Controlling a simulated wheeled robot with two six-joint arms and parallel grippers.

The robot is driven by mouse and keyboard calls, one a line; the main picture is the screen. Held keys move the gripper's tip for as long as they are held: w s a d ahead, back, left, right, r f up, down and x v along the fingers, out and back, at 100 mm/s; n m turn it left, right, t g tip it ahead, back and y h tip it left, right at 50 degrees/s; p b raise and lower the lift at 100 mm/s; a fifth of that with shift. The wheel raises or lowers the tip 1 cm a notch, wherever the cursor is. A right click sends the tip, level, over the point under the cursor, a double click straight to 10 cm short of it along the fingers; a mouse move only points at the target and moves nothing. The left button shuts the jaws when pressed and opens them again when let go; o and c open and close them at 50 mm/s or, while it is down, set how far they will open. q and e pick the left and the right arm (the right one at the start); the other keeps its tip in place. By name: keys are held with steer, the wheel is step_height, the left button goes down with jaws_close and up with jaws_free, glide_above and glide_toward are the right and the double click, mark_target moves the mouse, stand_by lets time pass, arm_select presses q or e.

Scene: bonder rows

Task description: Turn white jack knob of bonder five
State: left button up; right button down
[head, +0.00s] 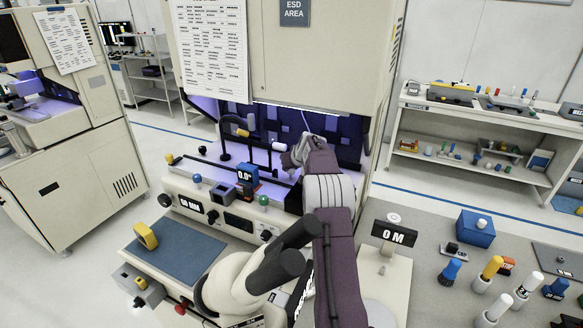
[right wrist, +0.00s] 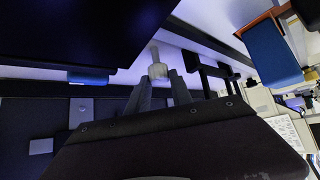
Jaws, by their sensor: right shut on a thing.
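The bonder (head: 225,225) in front of me is a cream machine with a lit purple work bay. A white knob (head: 279,146) on a dark post shows in the bay. My right gripper (head: 287,160) reaches into the bay from the right, beside that post. In the right wrist view, its two grey fingers (right wrist: 158,88) are shut on a pale white knob (right wrist: 157,70), with a pale shaft running up from it. My forearm hides part of the bay's right side. My left gripper is not in view.
A yellow-tipped black gooseneck (head: 242,132) stands left of the white knob. Blue, green and black knobs and a dark block (head: 247,176) line the front ledge. A blue mat (head: 180,255) lies lower left. A bench (head: 500,270) with coloured handles stands right.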

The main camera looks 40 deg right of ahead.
steer(key=shift+n+y, duration=0.5)
steer(key=shift+n, duration=0.1)
steer(key=c, duration=1.1)
jaws_free()
steer(key=shift+c, duration=0.2)
steer(key=shift+s, duration=0.1)
steer(key=shift+s+r+b, duration=0.1)
steer(key=shift+r+b, duration=0.05)
steer(key=shift+b, duration=0.15)
steer(key=b+v, duration=0.2)
steer(key=v, duration=0.6)
steer(key=shift+s+r, duration=0.25)
steer(key=shift+s, duration=0.1)
